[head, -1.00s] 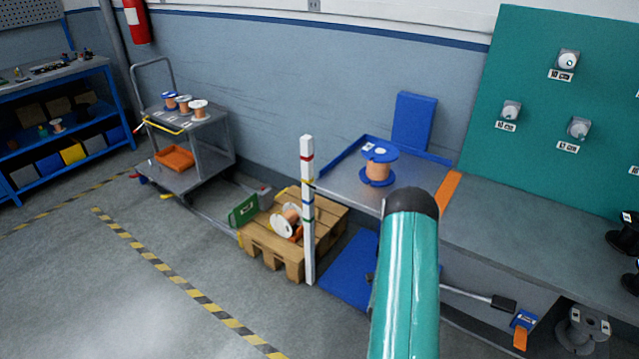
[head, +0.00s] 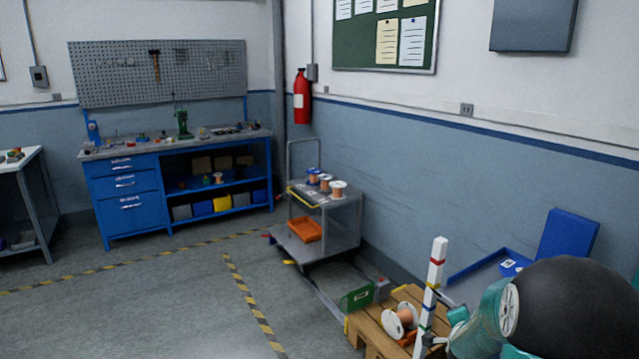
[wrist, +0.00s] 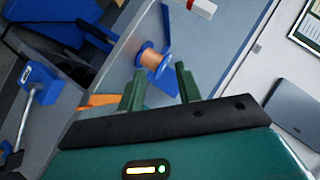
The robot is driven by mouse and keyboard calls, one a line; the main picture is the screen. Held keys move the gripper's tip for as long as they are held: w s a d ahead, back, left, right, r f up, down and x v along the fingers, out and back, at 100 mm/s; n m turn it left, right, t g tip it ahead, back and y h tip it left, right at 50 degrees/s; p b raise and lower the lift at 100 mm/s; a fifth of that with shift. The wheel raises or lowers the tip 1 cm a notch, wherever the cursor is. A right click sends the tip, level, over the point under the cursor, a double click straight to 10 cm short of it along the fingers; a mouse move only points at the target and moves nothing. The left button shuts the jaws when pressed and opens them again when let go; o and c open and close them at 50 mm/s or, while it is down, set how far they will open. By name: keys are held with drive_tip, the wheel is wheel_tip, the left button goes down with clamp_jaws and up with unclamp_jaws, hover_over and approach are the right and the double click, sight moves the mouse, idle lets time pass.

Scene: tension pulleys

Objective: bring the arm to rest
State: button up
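My gripper (wrist: 159,83) shows in the wrist view with its two dark green fingers apart and nothing between them. A copper-wound spool with blue flanges (wrist: 155,62) stands on the grey bench top (wrist: 185,25) beyond the fingertips, apart from them. In the head view my teal and black arm is folded up close at the lower right. It hides most of the bench and the spool there, and my gripper does not show clearly in that view.
A white post with coloured bands (head: 431,290) stands beside a wooden pallet (head: 372,333) bearing a white-flanged spool (head: 400,321). A grey cart (head: 335,228) with several spools stands by the wall. A blue workbench (head: 127,203) is farther back. Floor at left centre is clear.

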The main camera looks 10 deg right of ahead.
drive_tip(key=s+a+r+n+g+y, duration=0.1)
drive_tip(key=s+a+r+n+y, duration=0.1)
drive_tip(key=s+a+r+n, duration=0.3)
drive_tip(key=a+r+n+y, duration=0.1)
drive_tip(key=a+r+y, duration=0.15)
drive_tip(key=a, duration=0.55)
drive_tip(key=s+a+r+n+g+y, duration=0.1)
drive_tip(key=s+a+r+n, duration=0.2)
drive_tip(key=a+r, duration=0.25)
drive_tip(key=s+a+r+n+g+y, duration=0.1)
drive_tip(key=s+a+n, duration=0.3)
drive_tip(key=s, duration=0.5)
drive_tip(key=s+a+r+n+g, duration=0.1)
drive_tip(key=s+a+n, duration=0.3)
drive_tip(key=s, duration=0.6)
drive_tip(key=a+g, duration=0.1)
drive_tip(key=a, duration=0.1)
drive_tip(key=shift+a+r+y, duration=0.3)
drive_tip(key=shift+r+y, duration=0.05)
drive_tip(key=shift+r, duration=0.05)
drive_tip(key=shift+d, duration=0.1)
